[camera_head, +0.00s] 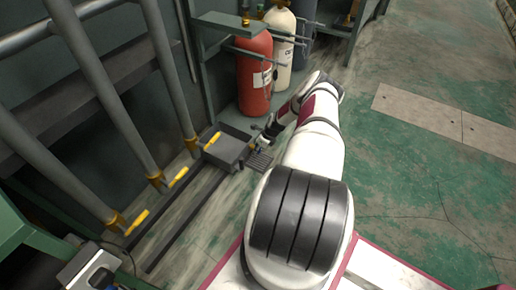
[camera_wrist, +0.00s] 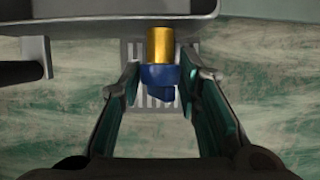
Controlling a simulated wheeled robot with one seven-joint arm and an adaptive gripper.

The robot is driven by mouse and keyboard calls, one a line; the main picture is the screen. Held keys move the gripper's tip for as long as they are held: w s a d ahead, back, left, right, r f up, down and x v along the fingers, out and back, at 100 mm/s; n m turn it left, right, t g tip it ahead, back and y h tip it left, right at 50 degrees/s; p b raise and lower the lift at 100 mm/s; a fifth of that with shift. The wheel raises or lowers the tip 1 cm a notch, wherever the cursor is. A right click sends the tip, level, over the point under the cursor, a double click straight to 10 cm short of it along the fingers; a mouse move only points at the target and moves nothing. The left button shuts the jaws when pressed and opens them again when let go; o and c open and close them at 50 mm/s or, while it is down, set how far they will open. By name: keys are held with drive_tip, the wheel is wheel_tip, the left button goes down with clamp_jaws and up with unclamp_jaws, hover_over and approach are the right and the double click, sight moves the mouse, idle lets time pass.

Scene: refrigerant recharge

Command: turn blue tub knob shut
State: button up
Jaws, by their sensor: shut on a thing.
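The blue knob (camera_wrist: 159,79) sits at the end of a short brass stub (camera_wrist: 160,45) on the near wall of the grey tub (camera_wrist: 90,24). My gripper (camera_wrist: 162,82) has one finger on each side of the knob and is shut on it. The exact contact points are hard to see. In the head view the open-topped tub (camera_head: 223,153) stands low by the wall, with my gripper (camera_head: 260,145) at its right side. The knob is small and partly hidden there.
A floor grate (camera_head: 260,161) lies below the knob. Pipes with yellow-handled valves (camera_head: 136,222) stand at the left. A red cylinder (camera_head: 254,75) and a cream cylinder (camera_head: 281,45) stand in a rack behind. The green floor at right is clear.

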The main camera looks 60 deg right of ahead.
drive_tip(key=h+p, duration=0.2)
drive_tip(key=p, duration=0.1)
drive_tip(key=shift+a+r+p, duration=0.15)
drive_tip(key=shift+a+p, duration=0.15)
drive_tip(key=shift+n+h+p, duration=0.3)
drive_tip(key=shift+h+p, duration=0.3)
drive_tip(key=shift+f+t+h+p, duration=0.15)
drive_tip(key=shift+h+p, duration=0.05)
drive_tip(key=shift+h, duration=0.45)
drive_tip(key=shift+f+t+h+p, duration=0.1)
drive_tip(key=shift+t+h+p, duration=0.1)
drive_tip(key=shift+h, duration=0.45)
drive_tip(key=shift+n, duration=0.3)
drive_tip(key=o, duration=1.1)
drive_tip(key=shift+a, duration=0.1)
